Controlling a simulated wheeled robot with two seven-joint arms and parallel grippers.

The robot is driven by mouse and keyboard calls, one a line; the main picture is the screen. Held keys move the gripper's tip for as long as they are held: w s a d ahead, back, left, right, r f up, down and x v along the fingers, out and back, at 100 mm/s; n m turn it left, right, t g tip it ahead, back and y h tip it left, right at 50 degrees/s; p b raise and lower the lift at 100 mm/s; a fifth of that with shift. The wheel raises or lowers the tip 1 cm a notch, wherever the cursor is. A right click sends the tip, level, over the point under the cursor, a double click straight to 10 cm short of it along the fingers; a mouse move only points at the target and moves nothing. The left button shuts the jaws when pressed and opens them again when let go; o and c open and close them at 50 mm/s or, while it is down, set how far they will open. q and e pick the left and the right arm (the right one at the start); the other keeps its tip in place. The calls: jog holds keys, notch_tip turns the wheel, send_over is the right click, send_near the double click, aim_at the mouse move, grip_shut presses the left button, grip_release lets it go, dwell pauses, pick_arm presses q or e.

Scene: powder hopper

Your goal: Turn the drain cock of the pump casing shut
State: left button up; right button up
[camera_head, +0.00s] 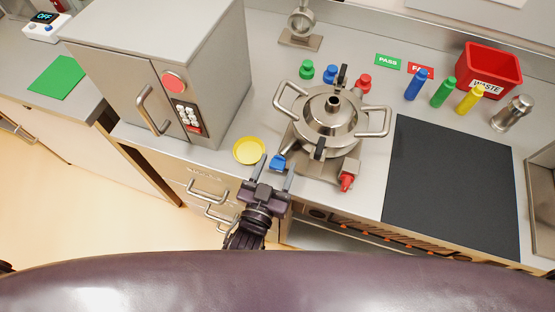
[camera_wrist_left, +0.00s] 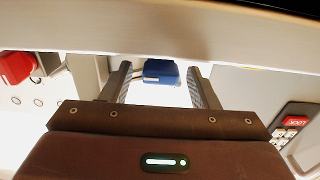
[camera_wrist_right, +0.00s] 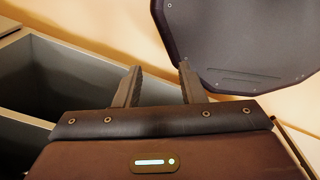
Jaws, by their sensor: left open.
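The pump casing (camera_head: 318,120) is a round steel vessel with loop handles and a lid, on a metal stand at the counter's front. A blue knob (camera_head: 278,162) sits low at its front left, and a red knob (camera_head: 346,182) at its front right. I cannot tell by label which is the drain cock. My left gripper (camera_head: 275,167) is open, its fingers on either side of the blue knob. In the left wrist view the blue knob (camera_wrist_left: 160,72) shows between the fingertips, with gaps at both sides. My right gripper (camera_wrist_right: 160,75) is open and empty, away from the casing.
A yellow dish (camera_head: 249,150) lies just left of my left gripper. A steel cabinet (camera_head: 160,75) stands further left. A dark mat (camera_head: 450,185) is bare on the right. Coloured bottles and a red waste bin (camera_head: 491,67) stand behind it. Drawer handles (camera_head: 207,190) project below the counter.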

pick_arm(q)
jog(key=shift+w+d, duration=0.15)
jog(key=shift+w, duration=0.4)
jog(key=c, duration=1)
jog(key=shift+f+n+b, duration=0.15)
jog(key=shift+n+b, duration=0.15)
jog(key=shift+n, duration=0.9)
jog(key=n, duration=0.3)
pick_arm(e)
jog(key=shift+w+f, duration=0.35)
jog(key=shift+w, duration=0.45)
pick_arm(q)
jog(key=o, duration=1)
